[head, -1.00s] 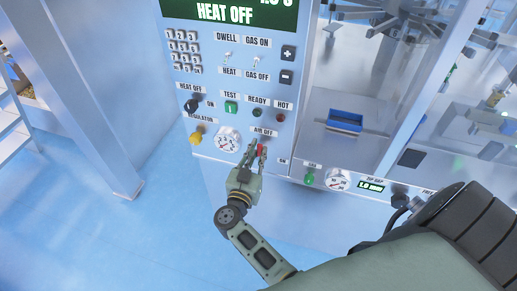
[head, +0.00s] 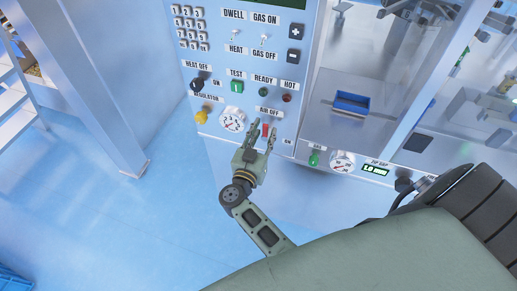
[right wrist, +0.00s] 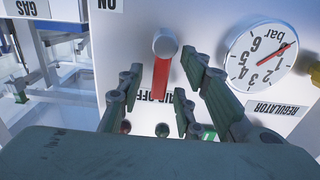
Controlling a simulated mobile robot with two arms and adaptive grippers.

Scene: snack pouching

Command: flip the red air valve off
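The red air valve (head: 265,131) is on the machine's control panel, just below the AIR OFF label (head: 269,111). In the right wrist view its red handle (right wrist: 161,78) runs from a round grey knob (right wrist: 165,42) toward the AIR OFF label, which is upside down and partly covered. My right gripper (head: 263,132) is at the valve with its fingers spread. In the right wrist view its fingers (right wrist: 163,72) stand on either side of the handle, with gaps visible, and hold nothing. My left gripper is not in view.
A regulator gauge (head: 232,120) and yellow knob (head: 201,117) are left of the valve. A green gas knob (head: 314,159) and another gauge (head: 342,162) are to the right. A blue tray (head: 351,102) lies behind the panel's right side. The floor below is clear.

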